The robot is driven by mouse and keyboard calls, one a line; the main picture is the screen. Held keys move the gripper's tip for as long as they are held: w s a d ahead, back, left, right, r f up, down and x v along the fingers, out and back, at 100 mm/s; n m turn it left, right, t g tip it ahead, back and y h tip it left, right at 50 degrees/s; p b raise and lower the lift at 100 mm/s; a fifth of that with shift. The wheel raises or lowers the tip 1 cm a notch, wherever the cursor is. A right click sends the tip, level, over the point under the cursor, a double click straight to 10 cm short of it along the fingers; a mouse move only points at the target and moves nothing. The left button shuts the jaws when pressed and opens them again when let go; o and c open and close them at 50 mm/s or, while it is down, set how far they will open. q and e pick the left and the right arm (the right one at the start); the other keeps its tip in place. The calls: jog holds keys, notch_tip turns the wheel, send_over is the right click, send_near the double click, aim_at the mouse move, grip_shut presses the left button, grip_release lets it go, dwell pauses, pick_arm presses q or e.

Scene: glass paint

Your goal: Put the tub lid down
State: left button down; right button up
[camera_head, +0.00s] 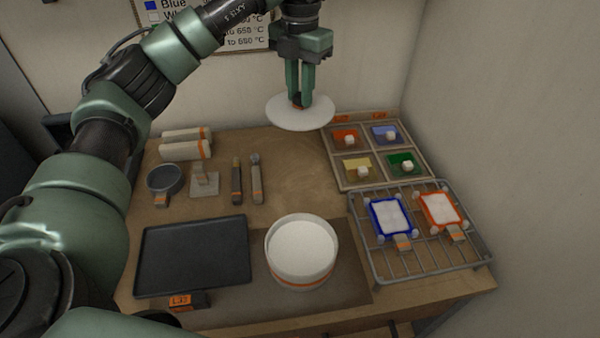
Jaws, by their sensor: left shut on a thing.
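My left gripper (298,98) comes down from the top of the head view and is shut on the tub lid. The tub lid (300,115) is a flat white disc with an orange-brown grip at its middle. It is held up in the air over the back of the table, roughly level. The tub (302,277) is white and round with an orange band. It stands uncovered on a brown mat at the front middle, with white material inside. My right gripper is not in view.
A black tray (195,287) lies left of the tub. Rolls, a sieve (164,178) and tools stand behind it. A compartment box (341,179) and a wire rack (378,273) with two framed tiles are at the right. Bare wood (295,170) lies at the back middle.

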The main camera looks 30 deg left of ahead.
aim_at(300, 107)
pick_arm(q)
notch_tip(300, 107, down, 6)
jog(key=shift+s+r, duration=0.1)
notch_tip(300, 107, down, 10)
jog(key=shift+r+p, duration=0.2)
jog(key=shift+p, duration=0.55)
notch_tip(300, 107, down, 4)
jog(key=shift+r+p, duration=0.15)
jog(key=shift+p, duration=0.3)
jog(key=shift+f, duration=0.35)
jog(key=shift+f, duration=0.1)
jog(key=shift+f, duration=0.15)
jog(key=c, duration=1.3)
grip_release()
jog(key=shift+o, duration=0.2)
